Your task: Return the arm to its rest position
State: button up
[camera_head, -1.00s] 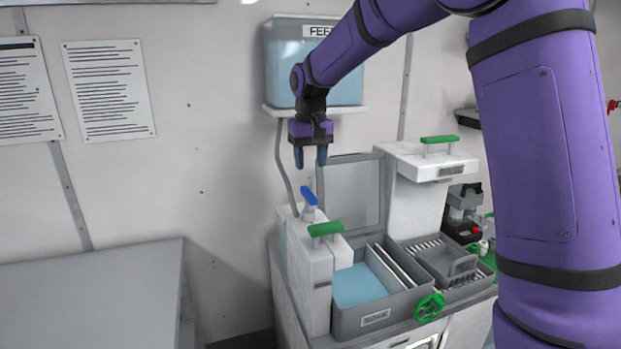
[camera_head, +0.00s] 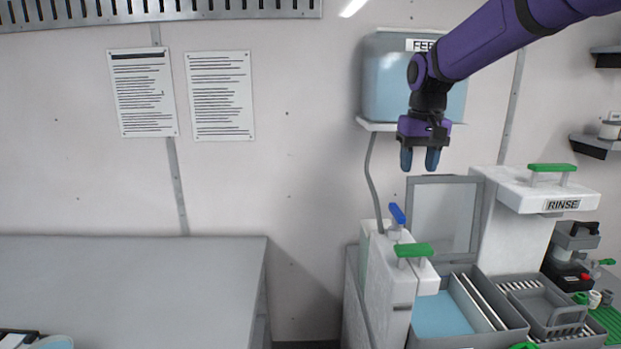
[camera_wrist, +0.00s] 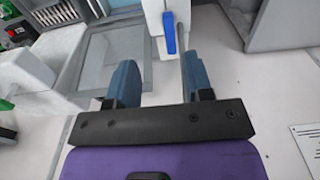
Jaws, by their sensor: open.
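My purple arm comes in from the upper right in the head view. My gripper (camera_head: 420,158) hangs fingers-down in front of the feed tank (camera_head: 395,85), above the station with the blue lever (camera_head: 397,214). Its two blue fingers are apart with nothing between them. In the wrist view my gripper (camera_wrist: 160,82) is also open and empty. The blue lever (camera_wrist: 169,33) shows beyond the fingertips there, apart from them.
Below stand a green-handled dispenser (camera_head: 413,251), a grey soak tray (camera_head: 512,330) with blue liquid, and a white rinse unit (camera_head: 500,200). The wall space between table and station is free.

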jog(key=s+d+r+t, duration=0.1)
jog(key=s+d+r, duration=0.1)
jog(key=s, duration=0.6)
jog(key=s+d+r+t, duration=0.1)
jog(key=s+r, duration=0.1)
jog(key=s, duration=0.7)
jog(key=s+d+f+t, duration=0.1)
jog(key=s+f, duration=0.1)
jog(key=s, duration=0.5)
jog(key=s+d+f+t, duration=0.1)
jog(key=s+f, duration=0.1)
jog(key=s, duration=0.5)
jog(key=shift+s+f+t, duration=0.25)
jog(key=shift+s+t, duration=0.1)
jog(key=shift+t, duration=0.05)
